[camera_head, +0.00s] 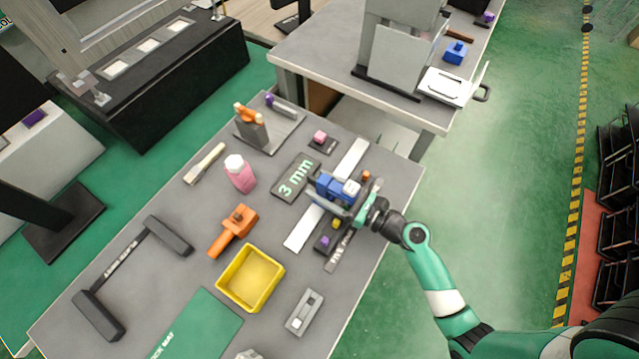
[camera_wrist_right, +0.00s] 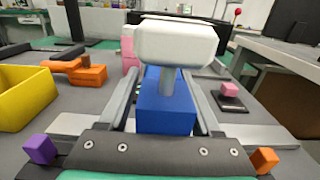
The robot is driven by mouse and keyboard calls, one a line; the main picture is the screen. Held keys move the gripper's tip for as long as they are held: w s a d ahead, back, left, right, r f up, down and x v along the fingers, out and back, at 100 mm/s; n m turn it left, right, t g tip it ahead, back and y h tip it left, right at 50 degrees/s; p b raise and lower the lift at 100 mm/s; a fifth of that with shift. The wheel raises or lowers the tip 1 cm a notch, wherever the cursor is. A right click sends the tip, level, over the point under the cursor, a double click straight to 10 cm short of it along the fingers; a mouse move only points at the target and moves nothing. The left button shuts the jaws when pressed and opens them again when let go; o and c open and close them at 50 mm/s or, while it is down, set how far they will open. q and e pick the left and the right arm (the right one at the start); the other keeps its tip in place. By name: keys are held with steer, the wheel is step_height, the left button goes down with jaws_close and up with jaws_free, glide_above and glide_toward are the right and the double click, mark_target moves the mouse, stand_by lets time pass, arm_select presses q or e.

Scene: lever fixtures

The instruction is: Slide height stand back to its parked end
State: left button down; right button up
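The height stand appears to be the blue block (camera_head: 327,184) with a white knob (camera_head: 351,187), sitting across a long white rail (camera_head: 302,231). In the right wrist view the blue block (camera_wrist_right: 166,112) stands centred under the white knob (camera_wrist_right: 174,42) on a short stem. My right gripper (camera_head: 338,199) is at the stand, its fingers one on each side of the block. In the right wrist view the gripper (camera_wrist_right: 165,90) looks open, with narrow gaps beside the block. Contact at the fingertips is hidden by the knob. My left gripper is not in view.
A dark "3 mm" plate (camera_head: 294,178) and a pink button (camera_head: 320,137) lie near the rail. A yellow bin (camera_head: 250,278), orange lever (camera_head: 235,231), pink bottle (camera_head: 240,174) and grey switch plate (camera_head: 305,312) surround it. Small purple and orange blocks sit by my right gripper.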

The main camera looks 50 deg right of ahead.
jaws_close()
stand_by(1.3)
